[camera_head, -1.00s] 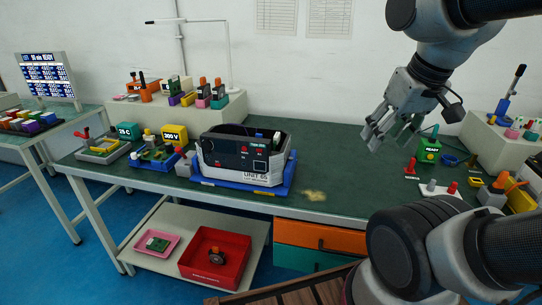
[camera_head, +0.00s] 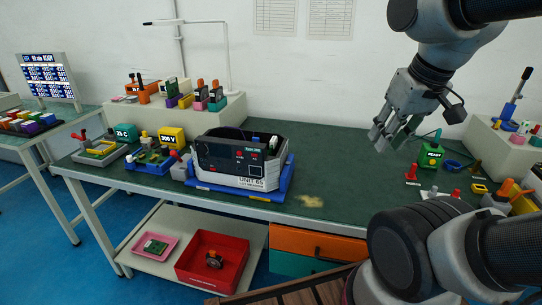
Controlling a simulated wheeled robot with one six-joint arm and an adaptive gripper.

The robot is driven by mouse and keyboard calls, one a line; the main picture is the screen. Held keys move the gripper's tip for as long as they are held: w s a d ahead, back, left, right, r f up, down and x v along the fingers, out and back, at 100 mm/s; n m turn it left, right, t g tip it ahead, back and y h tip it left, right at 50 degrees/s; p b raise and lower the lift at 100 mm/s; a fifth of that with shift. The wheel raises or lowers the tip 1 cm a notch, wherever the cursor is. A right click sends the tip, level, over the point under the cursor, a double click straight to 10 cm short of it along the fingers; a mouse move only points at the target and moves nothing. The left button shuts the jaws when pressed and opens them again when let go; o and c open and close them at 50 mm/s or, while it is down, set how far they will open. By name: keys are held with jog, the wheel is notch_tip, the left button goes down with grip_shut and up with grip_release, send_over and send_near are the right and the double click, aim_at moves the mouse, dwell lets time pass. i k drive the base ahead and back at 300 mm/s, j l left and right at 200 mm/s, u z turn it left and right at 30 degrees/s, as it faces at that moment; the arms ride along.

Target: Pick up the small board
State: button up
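A small green board (camera_head: 153,247) lies in a pink tray (camera_head: 137,258) on the shelf under the bench, at lower left. Another green board (camera_head: 150,155) sits in a blue fixture on the bench top, left of the large unit. My gripper (camera_head: 386,139) is at upper right, above the right part of the green bench top. Its fingers are spread apart with nothing between them. It is far from both boards.
A black and white unit (camera_head: 237,160) stands in a blue cradle mid-bench. A red bin (camera_head: 213,258) with a dark and orange part sits beside the pink tray. Bare bench top (camera_head: 345,165) lies right of the unit.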

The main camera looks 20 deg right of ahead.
aim_at(273, 149)
jog(key=i+j+u, duration=0.1)
jog(key=i+j, duration=0.2)
jog(key=j, duration=0.2)
jog(key=i+j+u, duration=0.15)
jog(key=i+j, duration=0.15)
jog(key=j, duration=0.2)
